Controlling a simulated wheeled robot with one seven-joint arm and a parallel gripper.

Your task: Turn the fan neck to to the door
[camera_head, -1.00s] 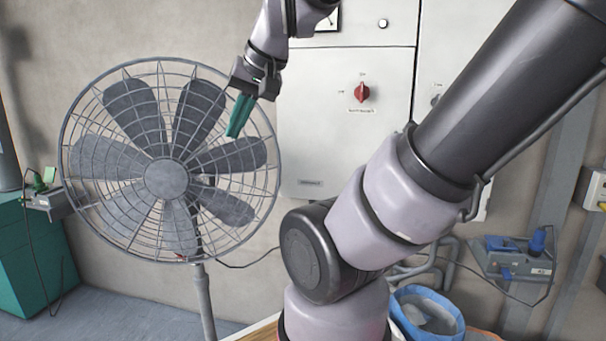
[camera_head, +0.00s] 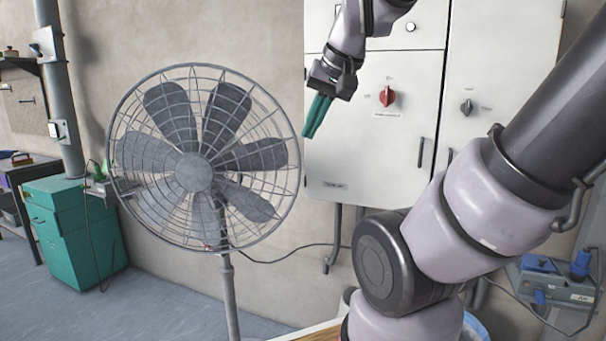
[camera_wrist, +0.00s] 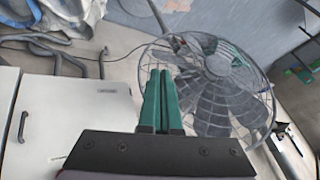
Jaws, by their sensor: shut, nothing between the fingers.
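A grey pedestal fan (camera_head: 194,172) with a round wire cage stands left of centre in the head view, its face towards the camera. Its pole (camera_head: 228,290) goes down to the floor. The fan neck behind the cage is mostly hidden. My gripper (camera_head: 309,132) has teal fingers, shut and empty, pointing down beside the cage's upper right edge. In the wrist view, the fan (camera_wrist: 215,75) is right of centre, just beyond my shut gripper (camera_wrist: 162,75). I cannot tell if the fingers touch the cage. No door of a room shows.
A white cabinet (camera_head: 350,165) with a red switch (camera_head: 387,96) stands behind my arm. A teal drawer unit (camera_head: 65,235) is at the left. A blue-and-grey socket box (camera_head: 555,282) is at the right.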

